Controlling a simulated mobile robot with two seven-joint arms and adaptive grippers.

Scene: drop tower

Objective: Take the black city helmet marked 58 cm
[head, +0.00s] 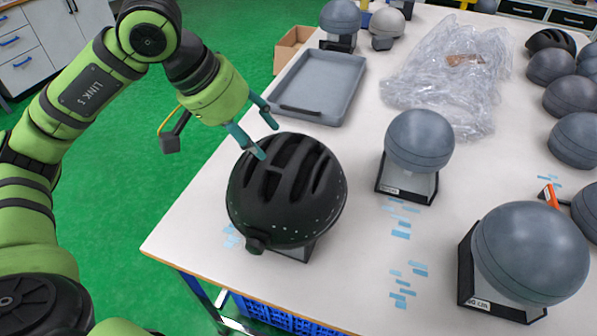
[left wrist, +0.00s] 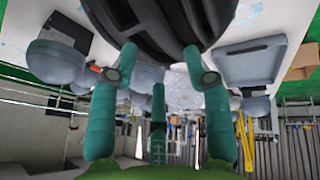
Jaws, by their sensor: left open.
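A black vented helmet (head: 285,190) sits on a stand at the near left of the table; its size mark cannot be read. My left gripper (head: 266,140) is open at the upper far side of this helmet, its fingers pointing down toward it. In the left wrist view the dark helmet (left wrist: 160,22) fills the top middle, with the fingertips close on either side. Whether they touch it cannot be told. Another black vented helmet (head: 551,40) stands at the far right, its mark also unreadable.
Grey headforms stand on the white table (head: 345,235), one just right of the helmet (head: 419,140) and a large one at the near right (head: 531,252). A grey tray (head: 322,87) and crumpled clear plastic (head: 450,75) lie behind. More round forms line the right side.

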